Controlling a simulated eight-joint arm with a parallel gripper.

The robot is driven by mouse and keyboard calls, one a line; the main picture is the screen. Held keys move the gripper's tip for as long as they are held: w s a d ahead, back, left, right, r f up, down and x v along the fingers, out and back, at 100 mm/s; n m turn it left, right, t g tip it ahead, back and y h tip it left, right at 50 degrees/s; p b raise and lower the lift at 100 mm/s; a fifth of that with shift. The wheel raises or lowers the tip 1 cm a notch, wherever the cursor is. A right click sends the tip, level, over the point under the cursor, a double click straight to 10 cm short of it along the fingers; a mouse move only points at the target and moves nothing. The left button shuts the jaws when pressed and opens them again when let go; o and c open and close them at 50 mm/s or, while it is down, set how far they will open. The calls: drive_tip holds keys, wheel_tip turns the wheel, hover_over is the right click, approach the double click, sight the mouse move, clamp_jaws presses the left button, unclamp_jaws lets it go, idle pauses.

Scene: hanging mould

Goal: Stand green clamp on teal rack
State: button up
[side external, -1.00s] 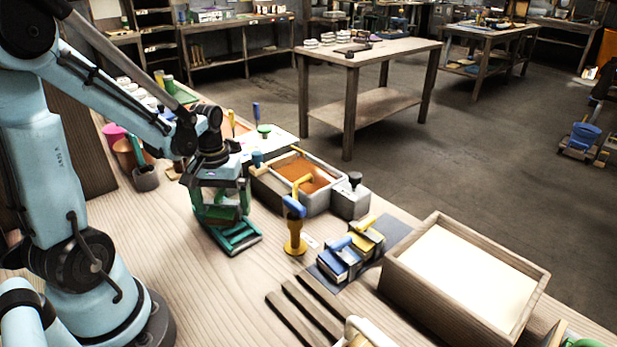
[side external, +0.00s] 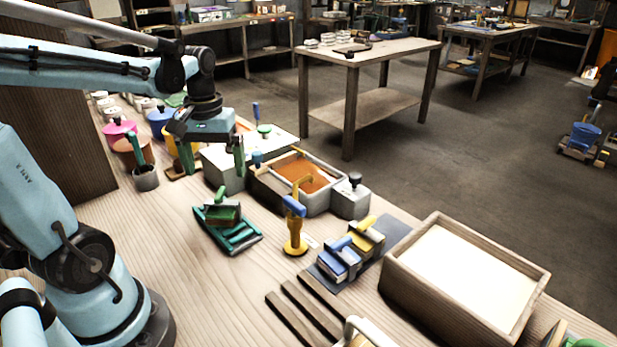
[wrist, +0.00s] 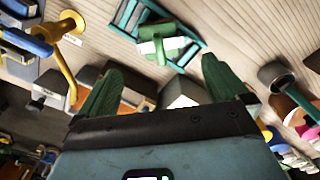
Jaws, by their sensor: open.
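The teal rack (side external: 240,241) lies on the wooden table, a slatted frame. The green clamp (side external: 222,214) rests on the rack's back part, its body on the slats; I cannot tell exactly how its feet meet them. The wrist view shows the clamp (wrist: 163,43) on the rack (wrist: 190,54), beyond my fingertips. My gripper (side external: 212,160) hangs above and behind the rack, clear of the clamp. Its two green fingers are spread with nothing between them, as the wrist view also shows (wrist: 162,78).
A yellow tool with a blue grip (side external: 294,228) stands right of the rack. Behind are an orange-filled box (side external: 322,207) and a white-topped block (side external: 226,172). Blue and yellow clamps (side external: 340,258) sit on a grey mat. Table in front of the rack is clear.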

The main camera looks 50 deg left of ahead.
wheel_tip(320, 180, up, 2)
drive_tip(key=shift+r, duration=0.1)
drive_tip(key=shift+d, duration=0.25)
drive_tip(key=w+d+f+m+t, duration=0.2)
drive_tip(key=d+m+t, duration=0.5)
drive_tip(key=d, duration=0.6)
drive_tip(key=shift+w+d+m, duration=0.2)
drive_tip(key=shift+d+m, duration=0.15)
drive_tip(key=shift+m, duration=0.65)
